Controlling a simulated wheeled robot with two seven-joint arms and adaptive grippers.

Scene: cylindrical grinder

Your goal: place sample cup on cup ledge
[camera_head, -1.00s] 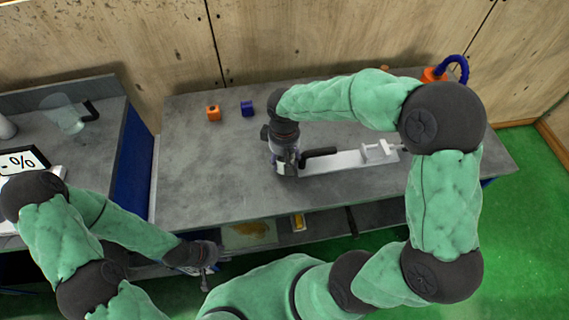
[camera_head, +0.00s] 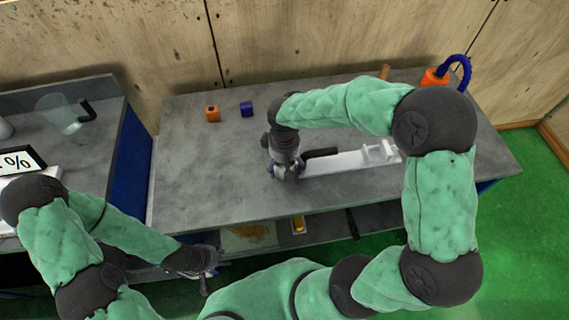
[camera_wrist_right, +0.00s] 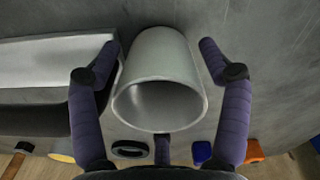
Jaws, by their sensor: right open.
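The sample cup (camera_wrist_right: 163,58), a plain grey cylinder with a round open rim, lies between the fingers of my right gripper (camera_wrist_right: 157,46) in the right wrist view. The fingers are spread on either side of it, with small gaps visible. In the head view my right gripper (camera_head: 284,172) is low over the table, beside the black-handled end of a long white fixture (camera_head: 338,163), and hides the cup. I cannot tell which part is the cup ledge. My left gripper (camera_head: 207,268) is low, in front of the table edge; its finger opening is unclear.
An orange block (camera_head: 212,114) and a blue block (camera_head: 247,109) stand at the table's back. An orange object with a blue hose (camera_head: 436,76) is at the far right. A clear jug (camera_head: 60,113) stands on the left bench. The grey table (camera_head: 190,170) is clear at left.

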